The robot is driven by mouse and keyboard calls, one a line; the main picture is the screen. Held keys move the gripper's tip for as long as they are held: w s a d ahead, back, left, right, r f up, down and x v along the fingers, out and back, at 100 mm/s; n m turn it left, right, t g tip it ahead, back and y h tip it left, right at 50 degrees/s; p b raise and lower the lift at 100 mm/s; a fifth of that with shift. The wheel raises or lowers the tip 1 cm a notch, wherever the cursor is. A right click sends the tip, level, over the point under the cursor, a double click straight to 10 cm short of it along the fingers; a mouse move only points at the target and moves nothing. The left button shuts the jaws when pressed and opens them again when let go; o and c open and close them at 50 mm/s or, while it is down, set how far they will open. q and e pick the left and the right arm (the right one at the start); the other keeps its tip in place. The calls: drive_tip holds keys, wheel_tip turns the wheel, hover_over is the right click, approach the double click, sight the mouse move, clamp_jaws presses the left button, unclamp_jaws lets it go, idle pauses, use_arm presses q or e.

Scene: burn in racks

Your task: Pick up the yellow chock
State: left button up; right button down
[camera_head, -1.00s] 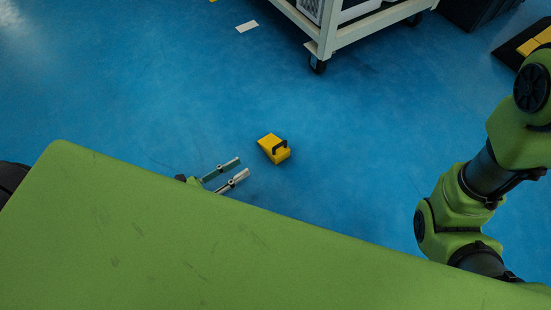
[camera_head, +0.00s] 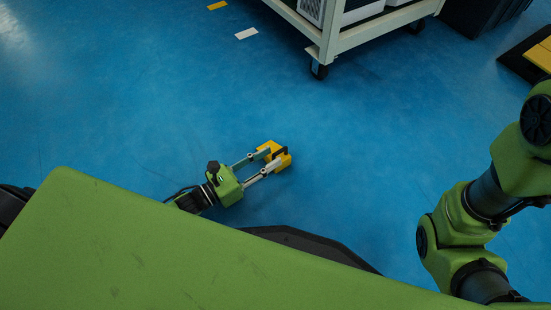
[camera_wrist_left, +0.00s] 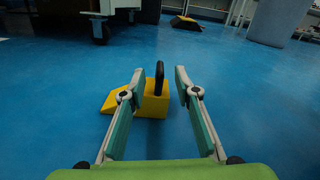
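The yellow chock (camera_head: 276,154) lies on the blue floor, with a black handle on top. In the left wrist view, the chock (camera_wrist_left: 154,103) shows ahead of and between the fingers, with its sloped end to the left, partly behind the left finger. My left gripper (camera_head: 266,163) is open, with its fingertips at the chock and nothing clamped. My right arm stands at the right of the head view; its gripper is out of view.
A white wheeled rack (camera_head: 335,35) stands at the top, with a caster (camera_head: 318,70) on the floor. A black and yellow object (camera_head: 532,55) lies at the far right. The floor around the chock is clear.

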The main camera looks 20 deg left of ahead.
use_arm(q)
drive_tip(key=shift+b+x, duration=0.6)
drive_tip(key=shift+x, duration=0.85)
clamp_jaws()
